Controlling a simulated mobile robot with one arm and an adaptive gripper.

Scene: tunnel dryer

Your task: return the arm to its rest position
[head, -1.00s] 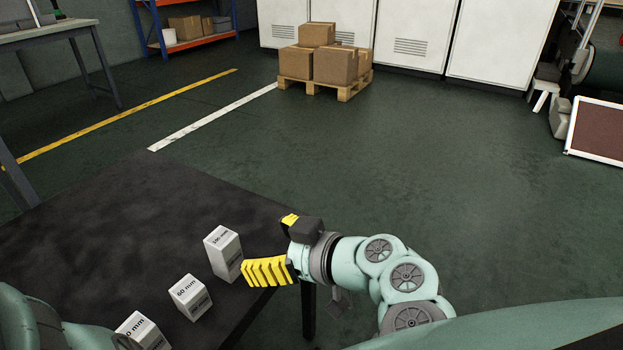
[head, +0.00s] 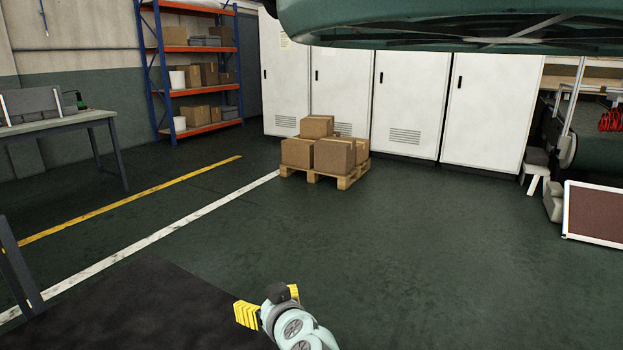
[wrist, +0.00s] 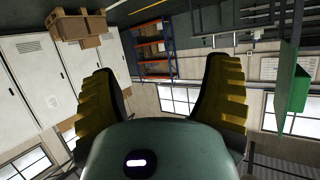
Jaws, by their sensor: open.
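My gripper (head: 246,314) shows at the bottom of the head view, with yellow ribbed fingers pointing left near the right edge of the dark table (head: 130,310). In the wrist view my gripper (wrist: 163,95) has its two yellow-and-black fingers spread wide apart, with nothing between them. It is open and empty. Part of my arm shows below and to the right of it; the rest is cut off by the frame.
A pallet (head: 348,180) with cardboard boxes stands on the floor ahead, before white cabinets (head: 408,105). A blue and orange shelf (head: 190,88) stands at the back left. A grey workbench (head: 60,127) is at the left. Open green floor lies right of the table.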

